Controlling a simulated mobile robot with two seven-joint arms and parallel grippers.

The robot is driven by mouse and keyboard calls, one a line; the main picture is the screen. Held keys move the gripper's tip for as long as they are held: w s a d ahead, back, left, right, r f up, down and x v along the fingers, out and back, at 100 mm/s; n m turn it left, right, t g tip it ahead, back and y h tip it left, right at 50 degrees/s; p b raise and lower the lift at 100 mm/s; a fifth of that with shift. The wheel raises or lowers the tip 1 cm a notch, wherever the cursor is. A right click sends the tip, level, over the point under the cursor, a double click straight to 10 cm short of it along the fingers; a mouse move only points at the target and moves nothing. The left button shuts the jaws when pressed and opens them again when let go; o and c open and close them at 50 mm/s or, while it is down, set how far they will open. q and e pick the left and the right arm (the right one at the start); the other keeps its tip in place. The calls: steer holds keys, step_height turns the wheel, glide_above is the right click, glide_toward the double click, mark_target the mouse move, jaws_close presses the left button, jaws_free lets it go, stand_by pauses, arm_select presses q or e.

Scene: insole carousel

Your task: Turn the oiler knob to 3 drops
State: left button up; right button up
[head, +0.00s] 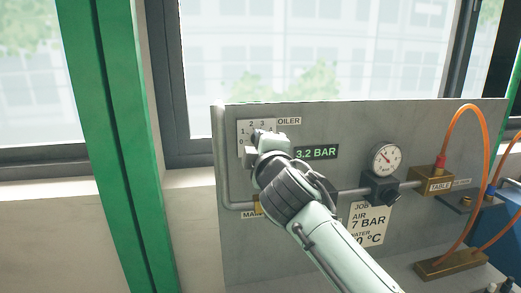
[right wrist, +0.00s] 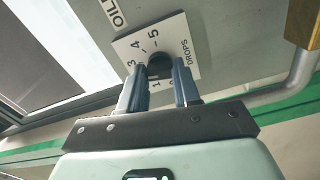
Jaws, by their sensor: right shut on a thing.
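The oiler dial (head: 244,128) is a white plate at the upper left of the grey panel, with the numbers 0 to 3 showing beside my gripper. In the right wrist view the dial (right wrist: 127,48) shows 3, 4, 5, 1 and the word DROPS. The dark round oiler knob (right wrist: 160,65) sits at its centre. My right gripper (head: 256,139) is at the dial, and its two fingers (right wrist: 160,77) are shut on the knob from both sides. The fingers hide part of the knob, and I cannot tell which number it points to. My left gripper is not in view.
A green display (head: 317,153) reads 3.2 BAR. A round gauge (head: 386,159), a pipe and a brass block (head: 433,181) with an orange hose (head: 471,108) are further right. A job card (head: 368,224) is below. A green post (head: 112,150) stands left of the panel.

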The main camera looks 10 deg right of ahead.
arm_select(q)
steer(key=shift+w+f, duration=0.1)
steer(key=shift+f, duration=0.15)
arm_select(e)
steer(key=shift+m, duration=0.7)
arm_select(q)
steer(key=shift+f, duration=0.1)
arm_select(e)
steer(key=o, duration=1.1)
steer(key=shift+c, duration=0.2)
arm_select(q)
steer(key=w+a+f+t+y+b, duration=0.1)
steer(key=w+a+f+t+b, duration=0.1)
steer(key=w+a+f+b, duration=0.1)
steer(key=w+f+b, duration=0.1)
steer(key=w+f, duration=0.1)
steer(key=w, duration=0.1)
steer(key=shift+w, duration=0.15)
arm_select(e)
steer(key=s, duration=1.3)
steer(key=shift+s, duration=0.2)
